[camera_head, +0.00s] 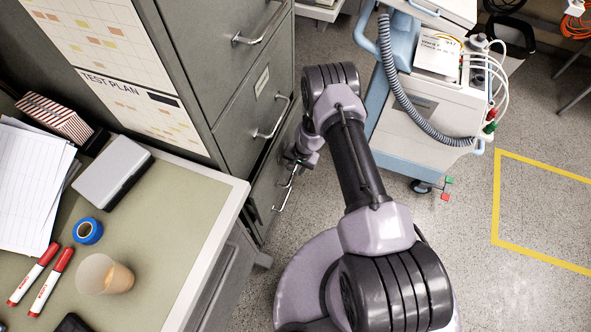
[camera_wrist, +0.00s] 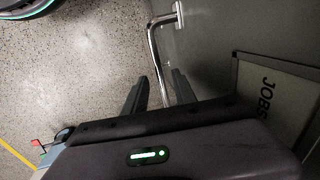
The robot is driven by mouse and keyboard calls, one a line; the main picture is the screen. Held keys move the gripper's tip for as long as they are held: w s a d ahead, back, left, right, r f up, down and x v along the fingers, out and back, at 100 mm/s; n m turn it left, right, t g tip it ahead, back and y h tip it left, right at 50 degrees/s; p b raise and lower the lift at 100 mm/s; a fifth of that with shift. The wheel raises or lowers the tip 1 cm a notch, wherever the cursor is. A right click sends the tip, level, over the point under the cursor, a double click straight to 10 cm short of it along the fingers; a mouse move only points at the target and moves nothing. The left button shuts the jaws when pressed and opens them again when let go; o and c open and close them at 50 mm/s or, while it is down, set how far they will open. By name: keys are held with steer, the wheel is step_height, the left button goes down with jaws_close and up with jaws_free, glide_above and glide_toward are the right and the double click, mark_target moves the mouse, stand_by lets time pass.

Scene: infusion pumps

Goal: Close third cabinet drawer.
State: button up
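The grey metal cabinet (camera_head: 190,45) stands at the upper left in the head view, with its drawers one above another. The third drawer (camera_head: 264,188) is the low one, and a dark gap above its front suggests it stands slightly out. Its bar handle (camera_head: 285,192) shows below my gripper (camera_head: 299,160). In the wrist view, the drawer front with a "JOBS" label (camera_wrist: 280,95) fills the right side. The metal handle (camera_wrist: 154,50) runs down between the two dark fingers of my gripper (camera_wrist: 160,76). The fingers are apart, with visible space beside the bar; contact is unclear.
A desk (camera_head: 170,235) with markers, blue tape and a cup stands at the lower left, close to the cabinet. A white and blue medical cart (camera_head: 425,110) stands right of my arm. Speckled floor (camera_head: 480,260) is free at the lower right.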

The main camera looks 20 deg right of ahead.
jaws_close()
stand_by(1.5)
